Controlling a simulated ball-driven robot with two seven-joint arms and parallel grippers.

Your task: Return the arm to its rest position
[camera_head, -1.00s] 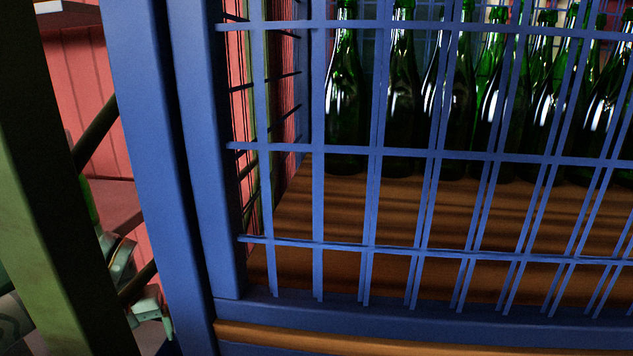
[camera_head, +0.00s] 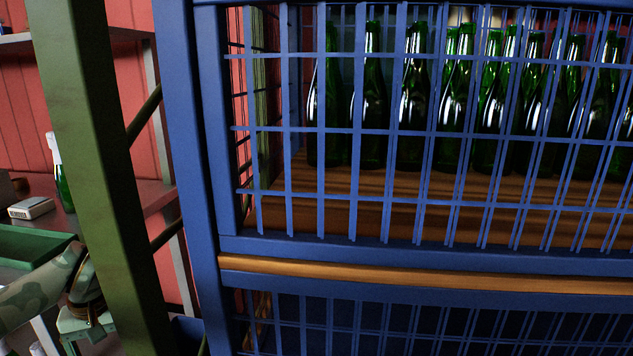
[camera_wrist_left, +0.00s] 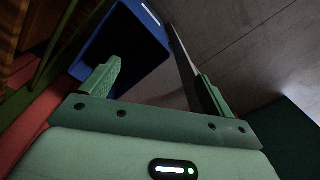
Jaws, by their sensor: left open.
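My left gripper (camera_head: 88,325) is at the lower left of the head view, below and in front of the workbench and partly behind the green post. Its fingertips are hard to make out there. In the left wrist view, its two green fingers (camera_wrist_left: 158,88) are spread apart with nothing between them. My left forearm comes in from the left edge. My right gripper is in neither view.
A blue wire cage (camera_head: 209,150) with green bottles (camera_head: 415,100) fills the right. A green post (camera_head: 100,170) stands left of it. A white-topped bottle (camera_head: 62,185), a white box (camera_head: 32,208) and a green tray (camera_head: 35,243) are at left. A blue-rimmed bin (camera_wrist_left: 88,62) is beyond the fingers.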

